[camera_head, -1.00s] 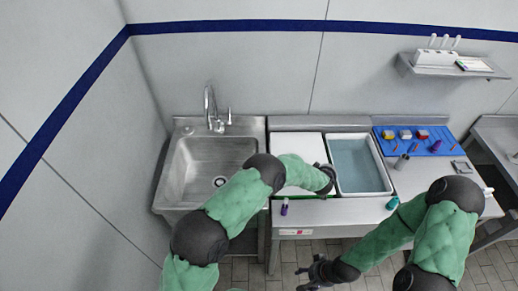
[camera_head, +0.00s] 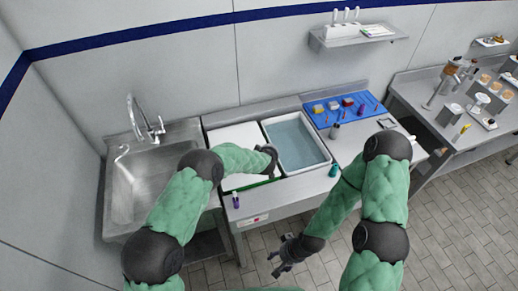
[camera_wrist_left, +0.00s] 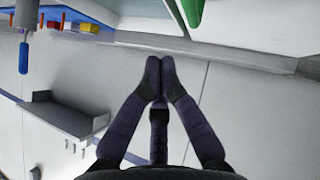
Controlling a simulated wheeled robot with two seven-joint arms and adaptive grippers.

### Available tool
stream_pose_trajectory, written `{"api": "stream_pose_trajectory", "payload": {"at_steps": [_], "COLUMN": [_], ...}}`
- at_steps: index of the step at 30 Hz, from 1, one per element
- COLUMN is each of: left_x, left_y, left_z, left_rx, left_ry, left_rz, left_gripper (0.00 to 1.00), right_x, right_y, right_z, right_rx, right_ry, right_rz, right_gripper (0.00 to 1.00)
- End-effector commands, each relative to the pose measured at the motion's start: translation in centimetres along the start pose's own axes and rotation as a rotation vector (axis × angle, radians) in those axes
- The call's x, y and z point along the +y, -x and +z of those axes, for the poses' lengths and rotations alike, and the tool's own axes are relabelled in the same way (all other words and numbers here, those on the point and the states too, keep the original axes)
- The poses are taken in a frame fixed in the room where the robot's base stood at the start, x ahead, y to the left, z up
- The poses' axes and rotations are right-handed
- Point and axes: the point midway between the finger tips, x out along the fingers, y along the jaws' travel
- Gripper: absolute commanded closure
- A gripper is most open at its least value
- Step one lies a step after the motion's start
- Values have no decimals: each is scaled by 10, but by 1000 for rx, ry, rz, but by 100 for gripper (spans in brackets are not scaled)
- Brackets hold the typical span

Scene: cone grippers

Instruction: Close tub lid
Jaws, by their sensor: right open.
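An open white-rimmed tub (camera_head: 325,156) of bluish water is set in the counter. A flat white panel (camera_head: 230,140), which looks like a lid, lies left of it with a green strip along its front; whether it covers another tub is unclear. My left gripper (camera_head: 270,160) is over the panel's right side, by the tub's left rim; contact cannot be told. In the left wrist view its fingertips (camera_wrist_left: 160,62) meet with nothing visible between them, and a green piece (camera_wrist_left: 193,8) shows above. My right gripper (camera_head: 280,264) is open and empty, low in front of the counter.
A steel sink (camera_head: 150,180) is at the left. A purple bottle (camera_head: 236,200) and a teal one (camera_head: 334,170) stand near the counter's front edge. A blue mat (camera_head: 340,108) with small coloured items lies right of the tub. The floor before the counter is open.

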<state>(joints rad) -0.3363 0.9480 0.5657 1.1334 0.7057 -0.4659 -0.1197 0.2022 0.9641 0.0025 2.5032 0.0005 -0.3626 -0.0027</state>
Motion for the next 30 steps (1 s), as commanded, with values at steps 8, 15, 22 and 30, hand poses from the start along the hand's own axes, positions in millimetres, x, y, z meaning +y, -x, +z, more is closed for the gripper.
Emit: {"api": "stream_pose_trajectory", "payload": {"at_steps": [8, 15, 22, 30], "left_x": [29, 46, 50, 50], "left_y": [51, 80, 88, 88], "left_z": [4, 10, 11, 11], "left_rx": [0, 0, 0, -1], "left_ry": [-2, -2, -1, -1], "left_rz": [3, 2, 1, 1], "left_gripper": [100, 100, 100, 100], "right_x": [-1, -1, -1, -1], "right_y": [3, 4, 4, 4], "right_z": [0, 0, 0, 0], "right_rx": [0, 0, 0, 1], "right_ry": [0, -1, 0, 0], "right_rz": [0, 0, 0, 0], "right_gripper": [42, 42, 42, 42]}}
